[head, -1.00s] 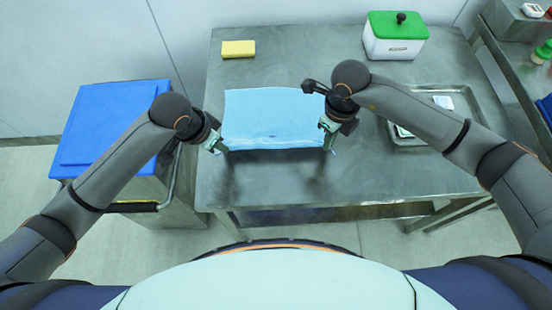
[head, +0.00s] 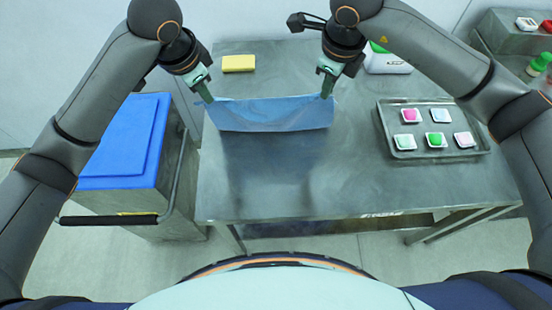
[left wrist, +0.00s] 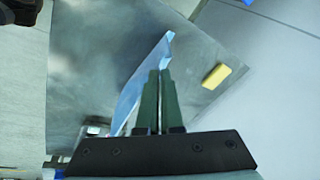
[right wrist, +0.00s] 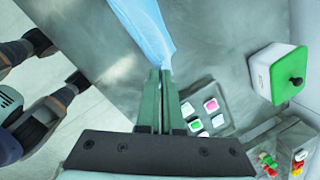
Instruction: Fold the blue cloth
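The blue cloth (head: 270,115) hangs between my two grippers over the back half of the metal table, sagging a little in the middle. My left gripper (head: 208,97) is shut on its left upper corner. My right gripper (head: 326,93) is shut on its right upper corner. In the left wrist view the cloth (left wrist: 143,82) runs from the closed fingers. In the right wrist view the cloth (right wrist: 145,30) stretches away from the closed fingers. Whether its lower edge touches the table is hard to tell.
A yellow sponge (head: 239,63) lies behind the cloth on the table (head: 270,180). A metal tray (head: 385,130) with several coloured pieces is at the right. A white box with a green lid (head: 388,63) stands at the back. A blue-lidded cart (head: 125,140) stands left. The table's front is clear.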

